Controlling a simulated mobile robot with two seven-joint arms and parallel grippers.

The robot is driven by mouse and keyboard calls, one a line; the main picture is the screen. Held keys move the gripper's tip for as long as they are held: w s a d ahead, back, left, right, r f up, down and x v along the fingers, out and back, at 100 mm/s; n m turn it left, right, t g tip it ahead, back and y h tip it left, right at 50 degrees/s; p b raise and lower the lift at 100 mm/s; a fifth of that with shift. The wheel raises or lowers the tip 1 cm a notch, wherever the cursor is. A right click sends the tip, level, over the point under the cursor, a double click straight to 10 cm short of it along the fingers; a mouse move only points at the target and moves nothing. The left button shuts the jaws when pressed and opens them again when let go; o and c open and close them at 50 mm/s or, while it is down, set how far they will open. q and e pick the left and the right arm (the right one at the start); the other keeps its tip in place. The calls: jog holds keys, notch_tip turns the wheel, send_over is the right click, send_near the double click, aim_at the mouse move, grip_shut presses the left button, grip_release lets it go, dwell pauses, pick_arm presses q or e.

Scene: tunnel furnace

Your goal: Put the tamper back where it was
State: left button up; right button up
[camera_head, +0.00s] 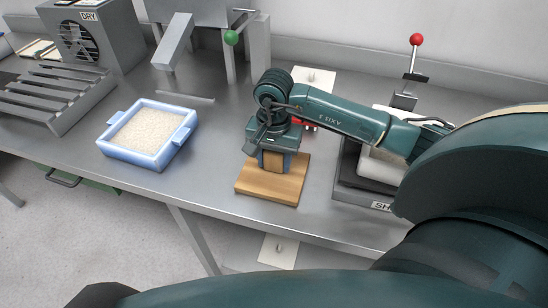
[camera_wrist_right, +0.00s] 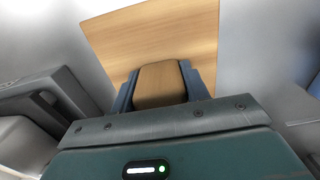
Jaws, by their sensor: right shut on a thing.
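The tamper is a flat wooden plate (camera_head: 283,190) with a wooden block grip on top. It is at the front of the steel bench, right of the blue tray. My right gripper (camera_head: 273,162) points down and is shut on the block grip. In the right wrist view the grip (camera_wrist_right: 160,84) is between the two blue-grey fingers, with the plate (camera_wrist_right: 185,35) beyond it. The plate looks flat on or very close to the bench top; I cannot tell if it touches. My left gripper is not in view.
A blue tray (camera_head: 158,164) of pale granules stands to the left. A grey slatted rack (camera_head: 52,92) and a fan unit marked DRY (camera_head: 92,38) are at the far left. A grey device with a red-knobbed lever (camera_head: 416,40) is at the right. Bare bench (camera_head: 215,150) lies between tray and tamper.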

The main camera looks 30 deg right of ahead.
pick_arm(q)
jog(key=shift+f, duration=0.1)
pick_arm(e)
jog(key=shift+f, duration=0.1)
jog(key=shift+f+b, duration=0.15)
jog(key=shift+b, duration=0.15)
jog(key=o, duration=0.6)
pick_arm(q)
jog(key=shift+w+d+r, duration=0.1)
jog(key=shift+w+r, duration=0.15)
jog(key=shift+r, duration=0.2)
pick_arm(e)
jog(key=o, duration=0.4)
jog(key=shift+c, duration=0.2)
jog(key=shift+r+p, duration=0.35)
jog(key=shift+p, duration=0.05)
jog(key=shift+r, duration=0.35)
pick_arm(q)
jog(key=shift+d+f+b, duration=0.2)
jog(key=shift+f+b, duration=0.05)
jog(key=shift+b, duration=0.55)
pick_arm(e)
notch_tip(320, 180, up, 11)
jog(key=shift+r, duration=0.1)
